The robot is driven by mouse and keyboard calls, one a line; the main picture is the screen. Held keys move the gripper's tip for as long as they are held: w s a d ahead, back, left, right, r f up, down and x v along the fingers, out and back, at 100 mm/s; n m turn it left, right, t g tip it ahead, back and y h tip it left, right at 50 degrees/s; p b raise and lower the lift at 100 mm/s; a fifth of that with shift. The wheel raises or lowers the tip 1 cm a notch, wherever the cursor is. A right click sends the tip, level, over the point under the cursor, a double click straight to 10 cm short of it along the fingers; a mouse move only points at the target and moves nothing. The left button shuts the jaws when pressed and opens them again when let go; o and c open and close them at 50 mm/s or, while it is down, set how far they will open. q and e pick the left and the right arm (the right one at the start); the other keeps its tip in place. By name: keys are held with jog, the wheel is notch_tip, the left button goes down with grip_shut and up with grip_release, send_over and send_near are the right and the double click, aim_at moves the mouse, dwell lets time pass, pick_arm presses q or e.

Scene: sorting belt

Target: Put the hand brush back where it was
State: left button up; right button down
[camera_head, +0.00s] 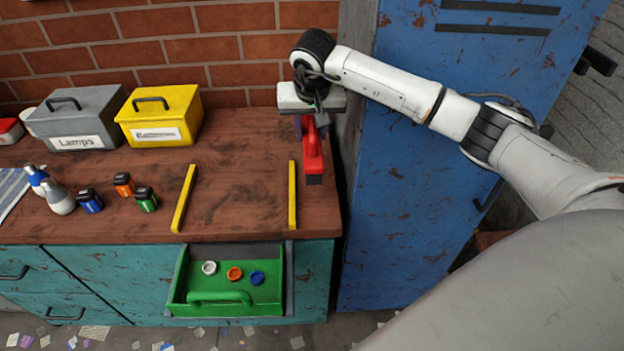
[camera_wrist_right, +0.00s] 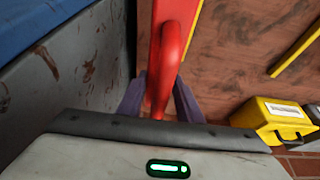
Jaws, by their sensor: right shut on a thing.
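The hand brush (camera_head: 313,160) is red with a dark end and hangs from my right gripper (camera_head: 311,118) near the right end of the worktop. My right gripper is shut on it. In the right wrist view, the red curved handle of the brush (camera_wrist_right: 175,50) passes between the purple fingers of the right gripper (camera_wrist_right: 158,97). I cannot tell whether the brush touches the wood. It is just right of the right yellow strip (camera_head: 292,195); a left yellow strip (camera_head: 184,198) lies further over. My left gripper is not in view.
A yellow box (camera_head: 160,115) and a grey "Lamps" box (camera_head: 78,118) stand at the back left. Small bottles and jars (camera_head: 90,200) are at the left. A green drawer (camera_head: 220,297) with three caps is open below. A blue locker (camera_head: 410,180) stands right of the worktop. The wood between the strips is clear.

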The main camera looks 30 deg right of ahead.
aim_at(312, 130)
notch_tip(312, 130, down, 9)
jog(key=b, duration=0.6)
jog(key=shift+f, duration=0.1)
jog(key=shift+f+b, duration=0.35)
jog(key=shift+r, duration=0.15)
jog(key=c, duration=1.3)
grip_release()
jog(key=shift+o, duration=0.2)
jog(key=shift+a+r, duration=0.1)
jog(key=shift+r, duration=0.3)
jog(key=v, duration=1.1)
jog(key=shift+s, duration=0.15)
